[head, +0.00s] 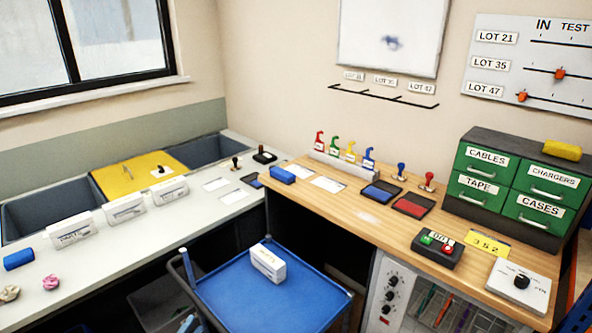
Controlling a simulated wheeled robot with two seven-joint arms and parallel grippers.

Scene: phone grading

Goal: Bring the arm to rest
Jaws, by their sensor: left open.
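Neither of my grippers can be made out in the head view, and no arm of mine is clearly seen over the worktops. A blue cart (315,300) stands in the gap in front of the wooden bench, with a dark handle at its left end. A white labelled box (268,262) lies on the cart's top.
The wooden bench (330,208) holds stamps, ink pads, a button box (437,247) and green drawers (484,161). A yellow lid (125,175) lies between sunken bins.

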